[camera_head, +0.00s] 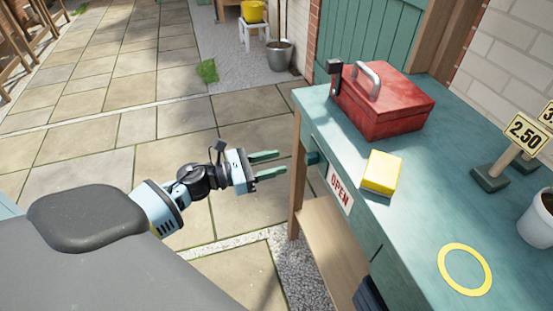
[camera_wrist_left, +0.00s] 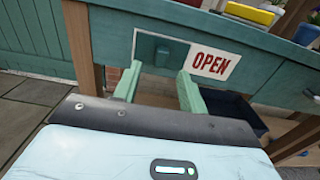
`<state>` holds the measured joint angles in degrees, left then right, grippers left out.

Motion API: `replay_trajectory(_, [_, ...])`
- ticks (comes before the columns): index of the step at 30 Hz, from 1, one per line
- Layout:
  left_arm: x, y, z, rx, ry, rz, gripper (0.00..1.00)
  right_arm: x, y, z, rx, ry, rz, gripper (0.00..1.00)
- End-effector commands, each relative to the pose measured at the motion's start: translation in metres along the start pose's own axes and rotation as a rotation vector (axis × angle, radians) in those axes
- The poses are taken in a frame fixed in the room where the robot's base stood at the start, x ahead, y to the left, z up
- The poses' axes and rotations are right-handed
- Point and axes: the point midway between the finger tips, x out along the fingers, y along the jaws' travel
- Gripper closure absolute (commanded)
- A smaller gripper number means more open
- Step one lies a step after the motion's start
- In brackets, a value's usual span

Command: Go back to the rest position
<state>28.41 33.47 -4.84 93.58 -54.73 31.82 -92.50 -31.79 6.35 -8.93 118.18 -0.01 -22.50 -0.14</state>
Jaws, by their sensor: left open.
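My left gripper (camera_head: 266,164) is open and empty in the head view. It hangs in the air over the paving, to the left of the green workbench (camera_head: 415,235). Its two green fingers point right, toward the bench's front, and are apart from each other. My right gripper is not in view.
A red toolbox (camera_head: 385,105), a yellow block (camera_head: 381,173), price signs (camera_head: 524,132), a white pot (camera_head: 538,222) and a yellow ring (camera_head: 464,269) are on the bench. A dark crate (camera_wrist_left: 232,112) is under it. Paving (camera_head: 90,160) is clear at left.

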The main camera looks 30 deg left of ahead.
Motion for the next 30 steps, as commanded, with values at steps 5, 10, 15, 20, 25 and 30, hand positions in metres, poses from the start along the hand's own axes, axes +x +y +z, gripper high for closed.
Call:
replay_trajectory(5, [0.000, 0.000, 0.000, 0.000, 0.000, 0.000, 0.58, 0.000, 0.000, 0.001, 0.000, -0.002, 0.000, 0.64])
replay_trajectory(10, [-0.003, -0.007, -0.008, -0.071, -0.002, 0.014, 0.58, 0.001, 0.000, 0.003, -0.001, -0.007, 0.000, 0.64])
replay_trajectory(15, [-0.023, -0.042, -0.049, -0.500, -0.020, 0.115, 0.58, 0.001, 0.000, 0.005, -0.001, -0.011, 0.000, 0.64])
replay_trajectory(20, [-0.064, -0.090, -0.103, -1.119, -0.056, 0.305, 0.58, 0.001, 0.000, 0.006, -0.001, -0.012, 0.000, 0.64])
replay_trajectory(25, [-0.119, -0.150, -0.158, -1.765, -0.127, 0.574, 0.58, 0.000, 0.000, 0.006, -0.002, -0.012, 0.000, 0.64])
replay_trajectory(30, [-0.181, -0.221, -0.200, -2.334, -0.261, 0.909, 0.58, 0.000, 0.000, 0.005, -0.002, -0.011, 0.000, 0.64])
